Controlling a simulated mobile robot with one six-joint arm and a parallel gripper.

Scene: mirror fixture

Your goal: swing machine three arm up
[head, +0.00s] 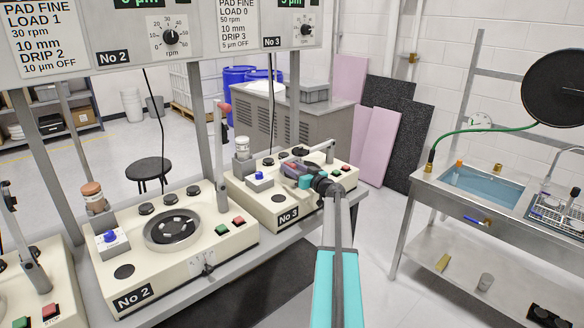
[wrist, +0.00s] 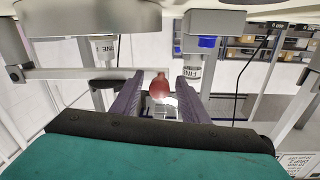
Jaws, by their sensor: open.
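Machine three (head: 250,197), a cream box labelled No 3, stands at the right end of the bench. Its grey swing arm (head: 312,153) lies low and roughly level over the machine's top, partly hidden by my gripper. In the wrist view the swing arm (wrist: 90,73) is a pale bar running in from a pivot at the left, with a red knob (wrist: 159,88) near its end. My gripper (head: 288,168) is over machine three. Its purple fingers are open, one on each side of the knob, with visible gaps. Contact cannot be told.
Machine two (head: 170,240) stands to the left; its arm is upright with a red knob (head: 224,107). A bottle (head: 242,147) stands on machine three's back left. A metal sink (head: 480,190) is at the right. Grey uprights and the control panel (head: 180,30) frame the bench.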

